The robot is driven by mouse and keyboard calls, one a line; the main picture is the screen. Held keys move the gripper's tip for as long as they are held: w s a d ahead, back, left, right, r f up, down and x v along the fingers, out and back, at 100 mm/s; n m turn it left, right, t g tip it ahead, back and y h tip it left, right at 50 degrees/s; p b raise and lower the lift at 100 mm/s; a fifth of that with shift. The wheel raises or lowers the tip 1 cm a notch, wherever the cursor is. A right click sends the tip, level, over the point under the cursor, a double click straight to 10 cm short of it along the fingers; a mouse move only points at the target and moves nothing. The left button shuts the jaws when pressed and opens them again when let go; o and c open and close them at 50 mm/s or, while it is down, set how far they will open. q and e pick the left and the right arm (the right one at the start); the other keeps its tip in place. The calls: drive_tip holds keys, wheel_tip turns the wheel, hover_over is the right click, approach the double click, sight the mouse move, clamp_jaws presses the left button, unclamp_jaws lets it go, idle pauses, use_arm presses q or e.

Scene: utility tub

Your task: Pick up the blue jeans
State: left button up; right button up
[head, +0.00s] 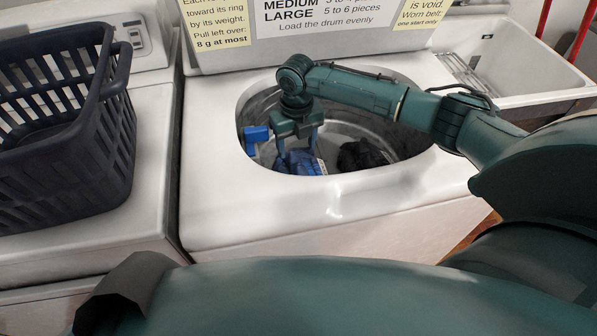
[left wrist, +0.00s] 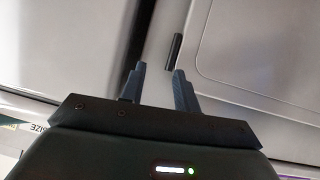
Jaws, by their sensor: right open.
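The blue jeans appear to be the bunched blue cloth (head: 300,163) low in the washer drum, partly hidden by the rim and my gripper. My right gripper (head: 299,148) reaches down into the drum, its fingers apart just above or at the cloth; I cannot tell whether they touch it. My left gripper (left wrist: 159,70) shows only in the left wrist view, with its fingers apart and nothing between them.
The open-top washer (head: 215,190) has a round drum opening. A dark garment (head: 362,154) lies right of the blue cloth. A bright blue blocky piece (head: 256,136) shows left of my gripper. A dark laundry basket (head: 75,165) stands left; a white sink (head: 535,65) is at right.

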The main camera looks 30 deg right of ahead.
sight(297, 160)
drive_tip(key=shift+s+f, duration=0.1)
drive_tip(key=shift+f, duration=2.9)
drive_tip(key=shift+c, duration=0.3)
clamp_jaws()
drive_tip(key=shift+r, duration=0.1)
